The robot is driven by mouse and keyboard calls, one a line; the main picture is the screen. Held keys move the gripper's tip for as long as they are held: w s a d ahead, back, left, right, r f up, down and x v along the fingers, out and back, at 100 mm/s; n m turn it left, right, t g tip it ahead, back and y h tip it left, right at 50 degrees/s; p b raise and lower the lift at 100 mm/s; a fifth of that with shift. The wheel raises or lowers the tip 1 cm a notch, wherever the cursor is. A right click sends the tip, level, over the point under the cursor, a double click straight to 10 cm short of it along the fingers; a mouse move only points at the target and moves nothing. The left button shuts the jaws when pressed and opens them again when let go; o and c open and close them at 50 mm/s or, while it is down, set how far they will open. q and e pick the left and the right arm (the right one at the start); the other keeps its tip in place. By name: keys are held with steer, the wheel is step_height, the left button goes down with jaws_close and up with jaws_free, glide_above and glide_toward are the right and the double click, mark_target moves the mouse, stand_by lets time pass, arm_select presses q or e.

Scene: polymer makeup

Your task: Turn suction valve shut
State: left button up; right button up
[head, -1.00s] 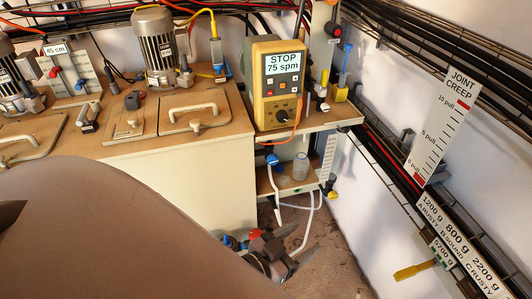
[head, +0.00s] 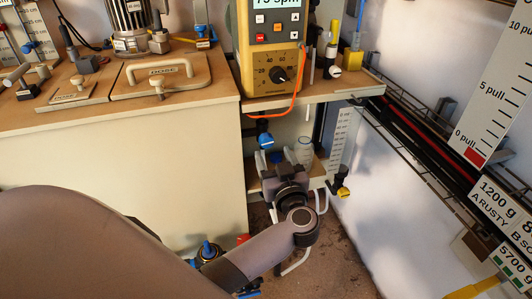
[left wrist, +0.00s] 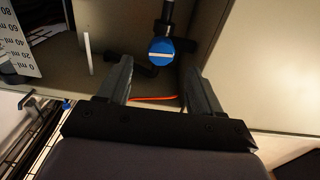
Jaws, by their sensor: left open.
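A blue round valve knob (head: 266,141) hangs on a dark fitting below the pump shelf; no label shows whether it is the suction valve. In the left wrist view the knob (left wrist: 161,53) has a white bar across its face, lying nearly level. My left gripper (head: 277,157) is open just below and in front of it. In the left wrist view its two fingers (left wrist: 156,75) stand on either side of the knob, with space between; I see no contact. My right gripper is not in view.
The yellow pump box (head: 272,45) stands on the shelf above, with an orange cable looping down. A clear glass vessel (head: 304,150) stands on the lower shelf, close to my gripper. A yellow valve (head: 343,191) is at right, another blue knob (head: 208,250) near the floor.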

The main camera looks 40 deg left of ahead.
mark_target(268, 144)
arm_select(q)
steer(key=x, duration=0.2)
steer(key=b+x, duration=0.1)
steer(key=x, duration=0.1)
steer(key=b+x, duration=0.1)
steer(key=x, duration=0.1)
steer(key=shift+a+f, duration=0.1)
steer(key=shift+f, duration=0.25)
steer(key=shift+w+a+r, duration=0.1)
steer(key=shift+w+a, duration=0.3)
steer(key=shift+a, duration=0.05)
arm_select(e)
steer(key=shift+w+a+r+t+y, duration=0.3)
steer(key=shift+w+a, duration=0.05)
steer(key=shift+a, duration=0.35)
